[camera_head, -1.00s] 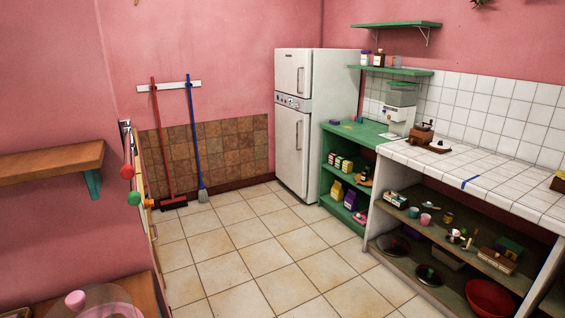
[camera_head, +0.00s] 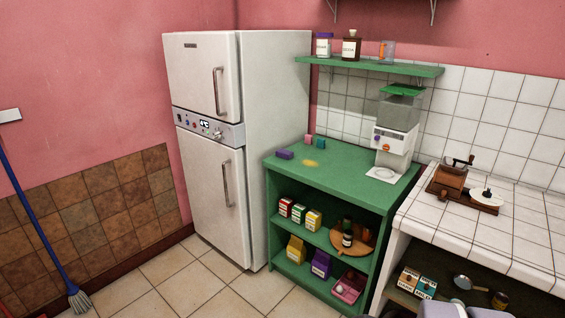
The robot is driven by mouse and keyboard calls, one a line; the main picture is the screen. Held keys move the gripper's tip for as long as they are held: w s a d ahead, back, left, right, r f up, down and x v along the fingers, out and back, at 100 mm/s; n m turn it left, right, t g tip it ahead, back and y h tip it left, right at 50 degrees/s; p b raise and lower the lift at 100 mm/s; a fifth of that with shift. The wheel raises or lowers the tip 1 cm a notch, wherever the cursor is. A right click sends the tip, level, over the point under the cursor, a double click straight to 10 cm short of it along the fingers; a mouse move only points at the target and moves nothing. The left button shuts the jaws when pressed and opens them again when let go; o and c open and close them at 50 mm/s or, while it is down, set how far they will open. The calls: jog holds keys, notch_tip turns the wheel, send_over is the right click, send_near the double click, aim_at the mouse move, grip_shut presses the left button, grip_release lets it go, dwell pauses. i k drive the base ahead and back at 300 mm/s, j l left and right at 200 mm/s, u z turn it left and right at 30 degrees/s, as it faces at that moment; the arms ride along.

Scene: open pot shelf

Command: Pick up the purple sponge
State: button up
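A small purple block that looks like the purple sponge (camera_head: 285,154) lies on the left front part of the green counter top (camera_head: 340,168), near the fridge. A yellow patch (camera_head: 310,163) is on the counter just right of the purple block. My gripper is not in view. Pale grey rounded shapes at the bottom right edge may be part of my arm; I cannot tell.
The white fridge (camera_head: 215,150) stands left of the green unit. A dispenser (camera_head: 396,135) stands at the counter's right, under a green shelf (camera_head: 370,66) holding jars. A tiled counter (camera_head: 480,225) with a grinder (camera_head: 451,180) is at right. The floor (camera_head: 195,277) in front is clear.

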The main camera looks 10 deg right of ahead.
aim_at(284, 154)
jog(key=i+u, duration=0.1)
jog(key=i, duration=1.5)
jog(key=i+l, duration=0.15)
jog(key=i, duration=1.45)
jog(key=j+u, duration=0.05)
jog(key=j, duration=0.05)
